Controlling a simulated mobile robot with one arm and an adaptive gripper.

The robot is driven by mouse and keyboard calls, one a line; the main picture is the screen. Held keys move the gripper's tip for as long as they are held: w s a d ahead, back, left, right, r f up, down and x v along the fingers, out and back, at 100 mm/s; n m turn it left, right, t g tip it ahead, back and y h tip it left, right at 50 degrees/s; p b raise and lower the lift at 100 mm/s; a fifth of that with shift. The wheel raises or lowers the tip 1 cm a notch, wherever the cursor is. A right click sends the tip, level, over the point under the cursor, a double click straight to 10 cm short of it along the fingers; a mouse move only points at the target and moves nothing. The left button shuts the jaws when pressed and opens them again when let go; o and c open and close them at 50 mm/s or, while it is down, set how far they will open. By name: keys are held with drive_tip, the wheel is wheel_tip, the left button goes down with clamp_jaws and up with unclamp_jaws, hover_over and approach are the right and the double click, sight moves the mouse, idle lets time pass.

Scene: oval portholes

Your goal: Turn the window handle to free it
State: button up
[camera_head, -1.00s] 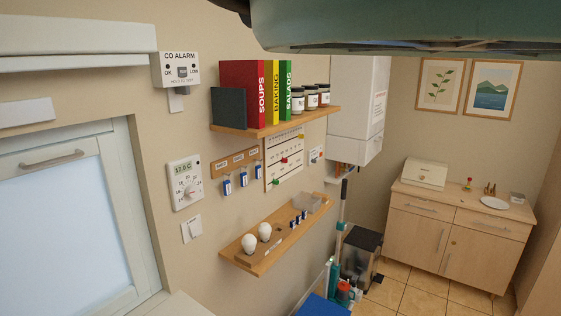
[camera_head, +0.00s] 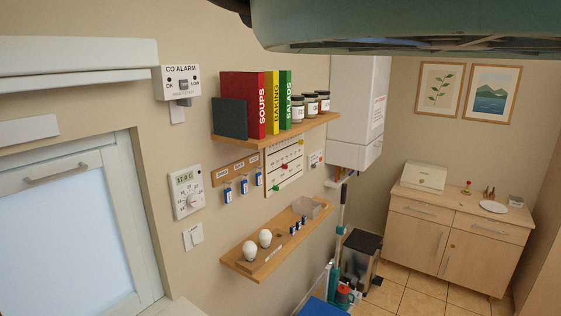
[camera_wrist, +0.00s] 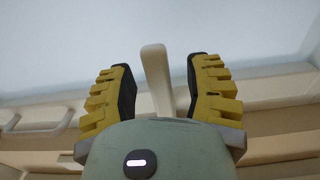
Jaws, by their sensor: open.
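In the wrist view my gripper (camera_wrist: 160,90) is open, with its two yellow fingers and dark pads spread apart. A beige window handle (camera_wrist: 154,72) stands upright between the fingers, closer to the left one. A gap shows on its right, and it is not gripped. Its lower end is hidden behind my gripper's body. The pale window pane (camera_wrist: 225,30) fills the top of that view. In the head view a window (camera_head: 72,230) with a pale frame is at the left edge, with a bar (camera_head: 56,167) across its top. My gripper is not visible there.
A bar handle (camera_wrist: 40,122) is left of my gripper in the wrist view. In the head view the wall right of the window holds a CO alarm (camera_head: 178,83), a thermostat (camera_head: 187,192), and two shelves (camera_head: 275,135). A cabinet (camera_head: 455,235) stands far right.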

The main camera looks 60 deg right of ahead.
clamp_jaws()
idle(0.4)
drive_tip(key=shift+f+b, duration=0.2)
drive_tip(key=shift+b, duration=0.35)
